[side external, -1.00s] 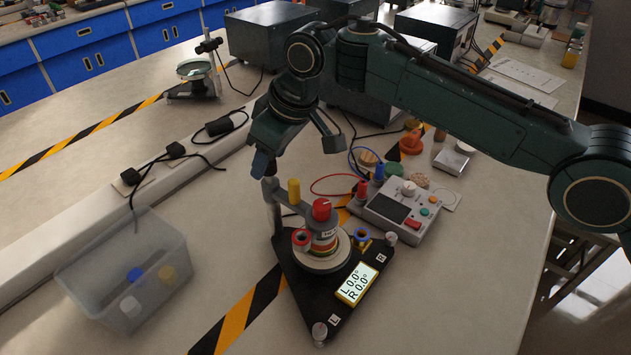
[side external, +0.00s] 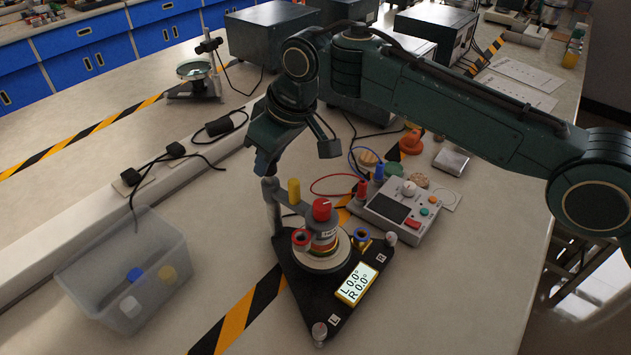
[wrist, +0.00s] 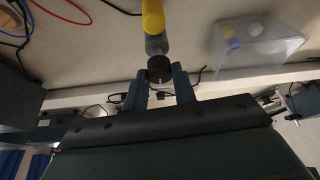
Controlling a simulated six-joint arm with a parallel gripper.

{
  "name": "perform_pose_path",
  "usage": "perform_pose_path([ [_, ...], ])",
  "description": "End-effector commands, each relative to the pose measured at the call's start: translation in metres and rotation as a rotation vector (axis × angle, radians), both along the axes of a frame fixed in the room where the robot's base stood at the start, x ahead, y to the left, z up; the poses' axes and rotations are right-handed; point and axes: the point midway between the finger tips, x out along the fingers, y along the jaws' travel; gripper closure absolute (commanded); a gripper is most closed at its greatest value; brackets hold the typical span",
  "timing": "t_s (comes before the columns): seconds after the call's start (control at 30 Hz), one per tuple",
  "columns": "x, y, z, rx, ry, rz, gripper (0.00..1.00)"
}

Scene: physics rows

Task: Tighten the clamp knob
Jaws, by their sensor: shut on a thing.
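The dark clamp knob (wrist: 159,66), with a pale mark on its face, sits between my two fingers in the wrist view. My gripper (wrist: 162,76) is shut on it. In the side view, my gripper (side external: 263,168) is at the back left end of the grey clamp arm (side external: 281,197), where the knob is hidden. A yellow cap (side external: 293,190) stands on that arm and also shows beyond the knob in the wrist view (wrist: 153,17). The clamp stands on a black triangular base (side external: 323,307), beside a red-topped round part (side external: 321,209). Its display (side external: 358,284) reads L 0.0°, R 0.0°.
A clear bin (side external: 90,275) with several coloured caps stands at left. A control box (side external: 395,212) with red and blue leads is right of the base. A white cable rail (side external: 60,250) runs behind.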

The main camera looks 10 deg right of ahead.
Motion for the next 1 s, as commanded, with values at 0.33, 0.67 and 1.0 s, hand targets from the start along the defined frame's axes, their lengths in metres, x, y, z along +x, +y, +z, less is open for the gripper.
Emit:
perform_pose_path([
  [0.33,-0.002,0.002,0.0003,0.0,-0.002,-0.175,0.96],
  [0.67,-0.0018,0.0026,0.0001,0.001,-0.003,-0.321,0.96],
  [1.0,-0.0018,0.002,0.0005,0.002,-0.002,-0.341,0.96],
])
